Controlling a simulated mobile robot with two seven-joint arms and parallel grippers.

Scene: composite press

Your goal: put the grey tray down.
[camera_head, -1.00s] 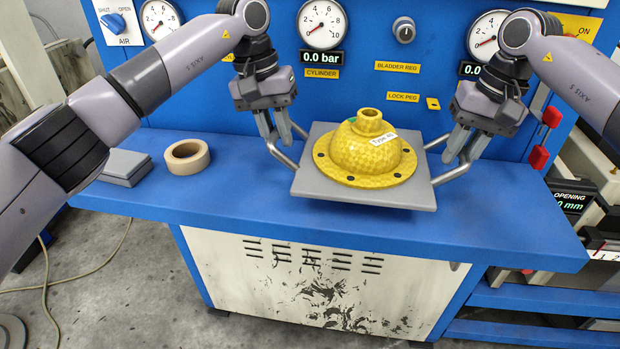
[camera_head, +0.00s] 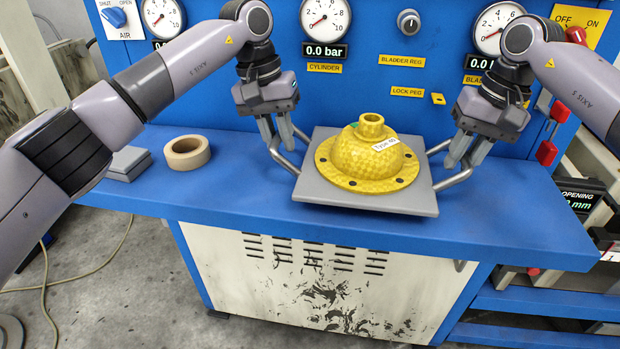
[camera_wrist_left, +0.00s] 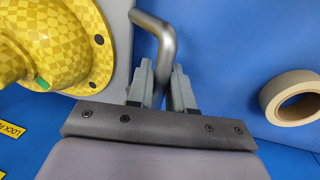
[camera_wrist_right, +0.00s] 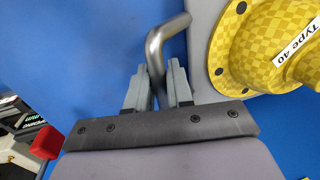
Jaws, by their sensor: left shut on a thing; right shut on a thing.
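The grey tray (camera_head: 313,198) is a flat square plate with bent metal handles at its left and right sides. It is level at the middle of the blue bench top; whether it touches the bench or hangs just above it, I cannot tell. A yellow domed part (camera_head: 368,158) with a flange, a neck and a "Type 40" label sits on it. My left gripper (camera_head: 279,142) is shut on the left handle (camera_wrist_left: 166,45). My right gripper (camera_head: 461,157) is shut on the right handle (camera_wrist_right: 163,45).
The blue bench (camera_head: 240,215) is clear in front of the tray. A tape roll (camera_head: 187,153) and a small grey block (camera_head: 128,163) lie to the left. The blue gauge panel (camera_head: 365,75) rises close behind, with red switches (camera_head: 546,153) at right.

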